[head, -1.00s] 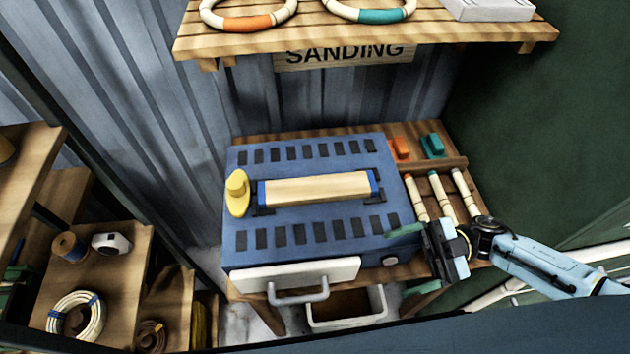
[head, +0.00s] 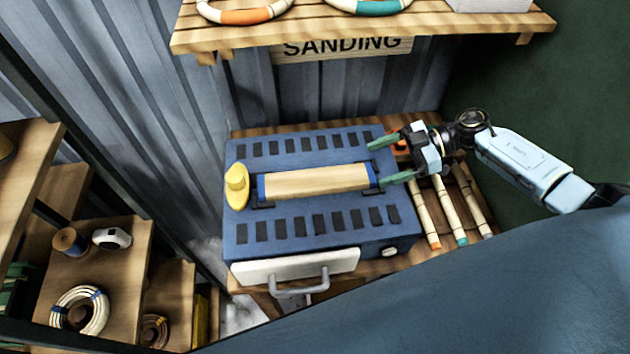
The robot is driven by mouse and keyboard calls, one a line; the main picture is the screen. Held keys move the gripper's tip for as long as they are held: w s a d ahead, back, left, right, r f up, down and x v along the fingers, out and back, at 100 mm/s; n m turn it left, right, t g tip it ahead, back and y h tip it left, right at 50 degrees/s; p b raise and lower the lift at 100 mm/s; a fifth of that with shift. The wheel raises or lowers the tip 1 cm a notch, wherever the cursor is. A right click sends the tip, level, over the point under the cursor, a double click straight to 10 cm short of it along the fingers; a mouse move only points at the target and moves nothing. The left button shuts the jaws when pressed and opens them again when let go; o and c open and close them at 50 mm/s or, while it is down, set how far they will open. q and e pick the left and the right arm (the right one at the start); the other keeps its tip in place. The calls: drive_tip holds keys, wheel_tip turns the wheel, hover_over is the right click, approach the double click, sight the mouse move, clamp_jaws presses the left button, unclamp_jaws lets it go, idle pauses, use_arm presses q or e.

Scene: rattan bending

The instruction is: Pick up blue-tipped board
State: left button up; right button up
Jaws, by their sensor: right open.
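The blue-tipped board (head: 318,182) is a pale wooden piece with blue ends. It lies flat on top of the blue slotted box (head: 320,224). My right gripper (head: 384,161) is open, with its two green fingers pointing left. The fingers are at the board's right end, one beyond its far side and one close to its right blue tip. Whether they touch the board I cannot tell. My left gripper is not in view.
A yellow knob (head: 237,184) stands at the box's left end. Rods (head: 428,219) with coloured tips lie on the wooden bench to the right. A shelf (head: 360,34) with rings hangs above. A wooden rack (head: 105,270) with coils stands at left.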

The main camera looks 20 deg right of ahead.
sight(358, 174)
drive_tip(key=shift+w+a+f, duration=0.15)
drive_tip(key=shift+a+f, duration=0.15)
drive_tip(key=shift+a, duration=0.35)
drive_tip(key=x, duration=0.1)
drive_tip(key=b+x, duration=0.1)
drive_tip(key=x, duration=0.1)
drive_tip(key=b+x, duration=0.1)
drive_tip(key=shift+s+a+f, duration=0.1)
drive_tip(key=shift+s+f, duration=0.15)
drive_tip(key=shift+f, duration=0.15)
drive_tip(key=shift+w+a, duration=0.1)
drive_tip(key=shift+a, duration=0.3)
drive_tip(key=c, duration=1.2)
